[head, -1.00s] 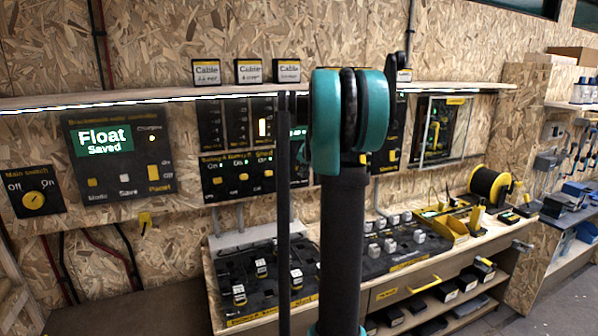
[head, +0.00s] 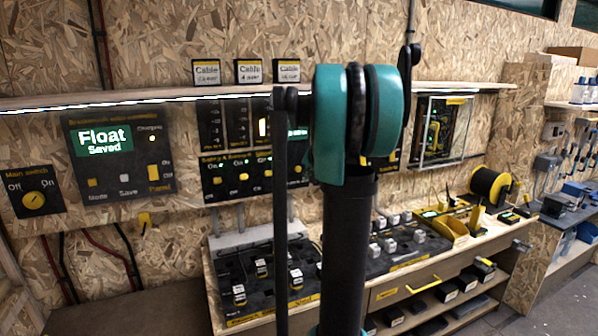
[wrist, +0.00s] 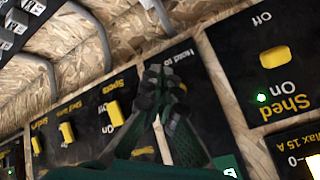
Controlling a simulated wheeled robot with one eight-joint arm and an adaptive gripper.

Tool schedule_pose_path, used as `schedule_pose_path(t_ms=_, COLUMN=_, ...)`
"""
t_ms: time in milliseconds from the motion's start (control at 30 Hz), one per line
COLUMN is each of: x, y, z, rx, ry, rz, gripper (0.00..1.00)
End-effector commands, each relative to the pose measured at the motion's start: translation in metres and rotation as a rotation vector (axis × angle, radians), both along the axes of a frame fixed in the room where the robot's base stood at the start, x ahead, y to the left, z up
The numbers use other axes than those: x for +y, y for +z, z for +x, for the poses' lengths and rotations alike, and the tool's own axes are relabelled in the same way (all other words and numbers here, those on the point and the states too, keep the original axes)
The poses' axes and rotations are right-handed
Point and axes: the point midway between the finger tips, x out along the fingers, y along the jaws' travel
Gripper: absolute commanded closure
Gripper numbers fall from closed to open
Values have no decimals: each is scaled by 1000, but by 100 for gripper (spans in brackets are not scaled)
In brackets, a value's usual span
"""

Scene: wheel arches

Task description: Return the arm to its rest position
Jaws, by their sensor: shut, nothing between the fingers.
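My arm stands upright in the middle of the head view, with its teal and black joint (head: 357,120) in front of the wall panels. My gripper is hidden from the head view. In the wrist view my gripper (wrist: 160,80) has its dark fingers together and nothing between them. It is in front of the black switch panels, with the "Shed" switch panel (wrist: 280,75) to its right and a row of yellow switches to its left. I cannot tell the exact gap between the fingertips and the panels.
A shelf (head: 440,88) with small cable boxes runs along the wall behind my arm. A workbench (head: 400,275) with switch blocks stands below. The "Float Saved" panel (head: 118,165) and main switch panel (head: 36,191) are at left. A cable spool (head: 489,187) sits at right.

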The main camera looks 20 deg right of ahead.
Motion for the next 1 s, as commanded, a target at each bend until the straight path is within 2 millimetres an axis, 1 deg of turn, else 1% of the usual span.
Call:
schedule_pose_path(t_ms=433, x=0, y=0, z=-2, rx=0, ry=1, rz=-1, gripper=100)
schedule_pose_path(t_ms=500, x=5, y=-2, z=-5, rx=5, ry=8, rz=-3, gripper=100)
schedule_pose_path(t_ms=567, x=14, y=-8, z=-12, rx=16, ry=26, rz=-10, gripper=100)
schedule_pose_path(t_ms=667, x=45, y=-25, z=-37, rx=52, ry=82, rz=-35, gripper=100)
schedule_pose_path(t_ms=700, x=61, y=-35, z=-52, rx=72, ry=112, rz=-49, gripper=100)
schedule_pose_path(t_ms=767, x=86, y=-53, z=-79, rx=107, ry=166, rz=-75, gripper=100)
schedule_pose_path(t_ms=800, x=103, y=-65, z=-99, rx=131, ry=202, rz=-94, gripper=100)
schedule_pose_path(t_ms=867, x=125, y=-84, z=-129, rx=167, ry=257, rz=-122, gripper=100)
schedule_pose_path(t_ms=900, x=139, y=-97, z=-150, rx=191, ry=293, rz=-141, gripper=100)
schedule_pose_path(t_ms=967, x=157, y=-116, z=-182, rx=226, ry=346, rz=-171, gripper=100)
schedule_pose_path(t_ms=1000, x=168, y=-129, z=-205, rx=249, ry=381, rz=-191, gripper=100)
